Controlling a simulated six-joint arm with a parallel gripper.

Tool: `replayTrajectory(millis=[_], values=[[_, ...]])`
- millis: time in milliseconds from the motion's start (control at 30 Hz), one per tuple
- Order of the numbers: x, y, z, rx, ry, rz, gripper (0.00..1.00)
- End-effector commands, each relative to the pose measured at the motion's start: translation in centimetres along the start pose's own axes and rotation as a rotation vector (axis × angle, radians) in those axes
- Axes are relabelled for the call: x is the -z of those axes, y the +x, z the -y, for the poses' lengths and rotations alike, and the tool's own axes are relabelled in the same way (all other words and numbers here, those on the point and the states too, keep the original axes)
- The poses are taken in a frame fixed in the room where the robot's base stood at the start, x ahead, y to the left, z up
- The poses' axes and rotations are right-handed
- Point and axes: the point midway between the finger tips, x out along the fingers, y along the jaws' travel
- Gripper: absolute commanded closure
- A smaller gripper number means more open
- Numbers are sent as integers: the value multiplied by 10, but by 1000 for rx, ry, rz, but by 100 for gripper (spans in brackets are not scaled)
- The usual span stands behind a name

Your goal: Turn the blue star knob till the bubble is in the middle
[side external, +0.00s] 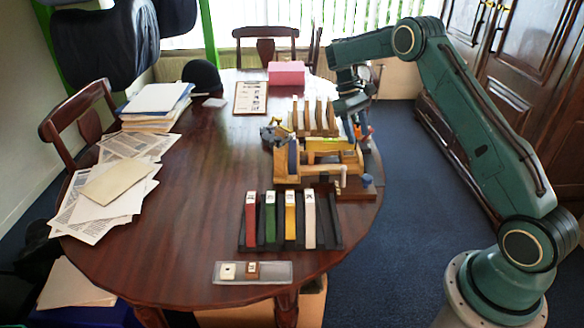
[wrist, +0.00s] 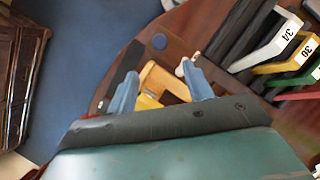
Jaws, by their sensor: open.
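The wooden fixture (side external: 318,165) stands at the table's right edge, with a yellow-green bar (side external: 326,144) across its top. A round dark blue piece (side external: 368,180) sits at the right of its base; it also shows in the wrist view (wrist: 159,41). I cannot tell whether this is the star knob, and no bubble can be made out. My gripper (side external: 358,127) is above the fixture's far right side. In the wrist view its fingers (wrist: 159,72) are apart, with yellow wood (wrist: 160,84) showing between them; contact cannot be told.
A black rack (side external: 290,243) with red, green, yellow and white numbered pieces stands in front of the fixture. Another wooden rack (side external: 314,118) stands behind it. A grey tray (side external: 253,272) lies at the front. Papers (side external: 108,190) cover the left side; the table's middle is clear.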

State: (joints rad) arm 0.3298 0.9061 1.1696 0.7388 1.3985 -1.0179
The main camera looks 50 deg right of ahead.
Motion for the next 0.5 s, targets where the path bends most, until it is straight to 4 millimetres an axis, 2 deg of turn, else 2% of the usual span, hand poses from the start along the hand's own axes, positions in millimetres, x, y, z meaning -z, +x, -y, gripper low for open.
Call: replayTrajectory(millis=[500], values=[[-1,23,-1,-1,2,2,49]])
